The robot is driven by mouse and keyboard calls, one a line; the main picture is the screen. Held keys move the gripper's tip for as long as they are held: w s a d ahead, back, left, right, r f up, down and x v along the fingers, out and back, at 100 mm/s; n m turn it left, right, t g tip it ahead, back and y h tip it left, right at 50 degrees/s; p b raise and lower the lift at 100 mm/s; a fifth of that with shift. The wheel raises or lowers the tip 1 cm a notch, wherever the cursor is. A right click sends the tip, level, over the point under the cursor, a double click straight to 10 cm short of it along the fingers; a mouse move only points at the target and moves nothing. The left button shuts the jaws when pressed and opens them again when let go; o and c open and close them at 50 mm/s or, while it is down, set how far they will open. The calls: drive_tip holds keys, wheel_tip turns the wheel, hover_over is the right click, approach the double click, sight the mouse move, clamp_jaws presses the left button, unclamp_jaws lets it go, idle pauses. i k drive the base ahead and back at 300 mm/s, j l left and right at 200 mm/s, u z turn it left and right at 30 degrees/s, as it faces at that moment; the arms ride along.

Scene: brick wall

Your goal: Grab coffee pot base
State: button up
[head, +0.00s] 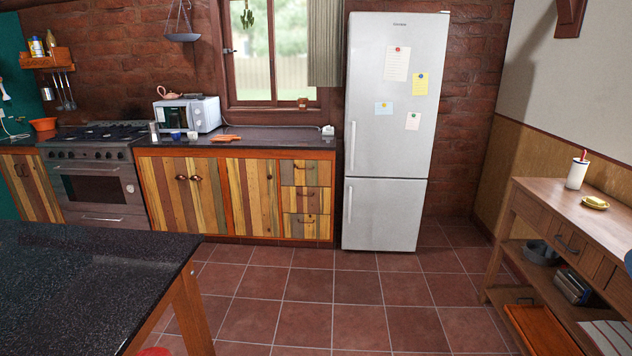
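I cannot pick out a coffee pot base for certain. A small silvery upright object (154,132) stands on the back counter between the stove and the microwave, but it is too small to identify. A pinkish teapot-like pot (168,93) sits on top of the microwave (188,115). A small white item (328,130) lies near the right end of that counter, also too small to name. My gripper is not in view.
A dark-topped table (75,275) fills the front left. A wooden sideboard (560,205) stands along the right wall with a white cup (577,174). The fridge (388,130) stands at the back. The tiled floor (310,290) between them is clear.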

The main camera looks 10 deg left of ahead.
sight(153, 137)
drive_tip(key=i+u, duration=0.15)
drive_tip(key=i, duration=1.65)
drive_tip(key=i+u, duration=0.15)
drive_tip(key=i, duration=0.3)
drive_tip(key=i+u, duration=0.15)
drive_tip(key=i, duration=0.3)
drive_tip(key=i+l+u, duration=0.15)
drive_tip(key=i, duration=0.3)
drive_tip(key=i+l+u, duration=0.2)
drive_tip(key=i, duration=0.25)
drive_tip(key=i+j+u, duration=0.25)
drive_tip(key=i+u, duration=0.95)
drive_tip(key=i+l+u, duration=0.15)
drive_tip(key=i+u, duration=0.25)
drive_tip(key=i+j+u, duration=0.15)
drive_tip(key=i, duration=1.8)
drive_tip(key=i+z, duration=0.35)
drive_tip(key=i, duration=0.15)
drive_tip(key=i+j+z, duration=0.3)
drive_tip(key=i, duration=0.2)
